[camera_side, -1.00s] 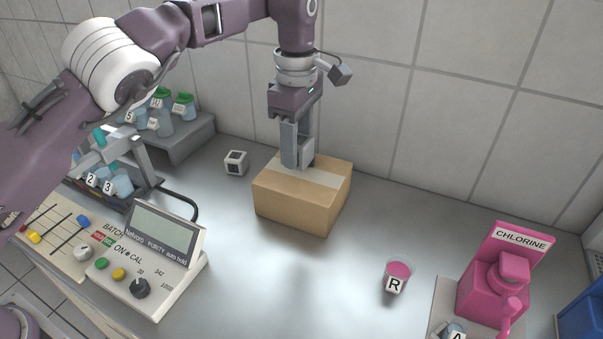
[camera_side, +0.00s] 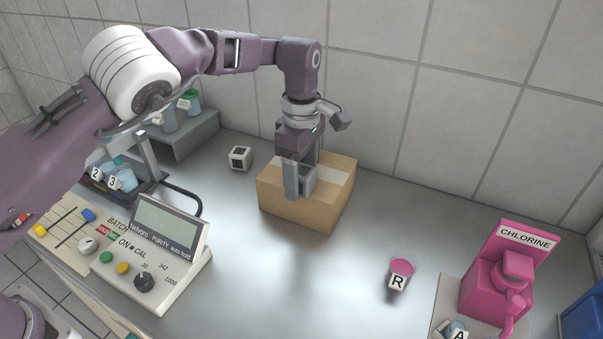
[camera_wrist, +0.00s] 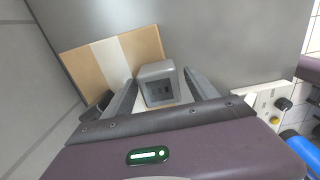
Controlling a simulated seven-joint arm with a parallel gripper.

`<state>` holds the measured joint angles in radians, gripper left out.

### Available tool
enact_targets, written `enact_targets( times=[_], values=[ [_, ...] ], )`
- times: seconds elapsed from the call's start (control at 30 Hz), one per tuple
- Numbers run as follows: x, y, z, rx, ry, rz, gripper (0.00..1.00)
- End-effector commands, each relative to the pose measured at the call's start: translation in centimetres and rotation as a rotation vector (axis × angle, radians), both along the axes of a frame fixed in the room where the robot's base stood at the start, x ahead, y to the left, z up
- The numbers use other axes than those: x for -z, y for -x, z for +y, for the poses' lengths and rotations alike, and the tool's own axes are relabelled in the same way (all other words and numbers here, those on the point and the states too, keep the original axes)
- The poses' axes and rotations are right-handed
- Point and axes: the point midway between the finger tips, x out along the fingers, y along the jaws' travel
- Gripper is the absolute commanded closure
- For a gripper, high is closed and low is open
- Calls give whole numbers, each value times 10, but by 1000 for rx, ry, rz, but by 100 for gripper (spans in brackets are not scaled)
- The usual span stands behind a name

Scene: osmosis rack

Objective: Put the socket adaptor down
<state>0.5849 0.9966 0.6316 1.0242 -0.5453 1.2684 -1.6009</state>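The socket adaptor (camera_wrist: 158,84) is a grey block with a dark-holed face, between my fingers in the wrist view. My gripper (camera_wrist: 160,77) looks shut on it, one finger along each side. In the side view my gripper (camera_side: 301,189) points down in front of the cardboard box (camera_side: 330,205), and the grey adaptor (camera_side: 308,182) shows partly behind the near finger. The fingers overlap the box's top in the picture. I cannot tell whether the adaptor touches the box.
A small white cube with dark faces (camera_side: 240,158) stands left of the box. A meter console (camera_side: 160,250) is at front left. A pink cup marked R (camera_side: 400,272) and a pink chlorine dispenser (camera_side: 497,275) are at right. The counter's middle is clear.

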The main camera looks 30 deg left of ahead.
Motion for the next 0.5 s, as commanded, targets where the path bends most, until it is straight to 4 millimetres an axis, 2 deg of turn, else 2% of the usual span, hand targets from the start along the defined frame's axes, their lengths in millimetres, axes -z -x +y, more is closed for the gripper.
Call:
enact_targets(
  times=[0.27, 0.37, 0.5],
  values=[
    [-5, 0, 0, 1, 1, -3, 33],
    [-20, -1, -1, 1, 3, -5, 33],
    [-56, -2, 0, 1, 2, -7, 33]
  ],
)
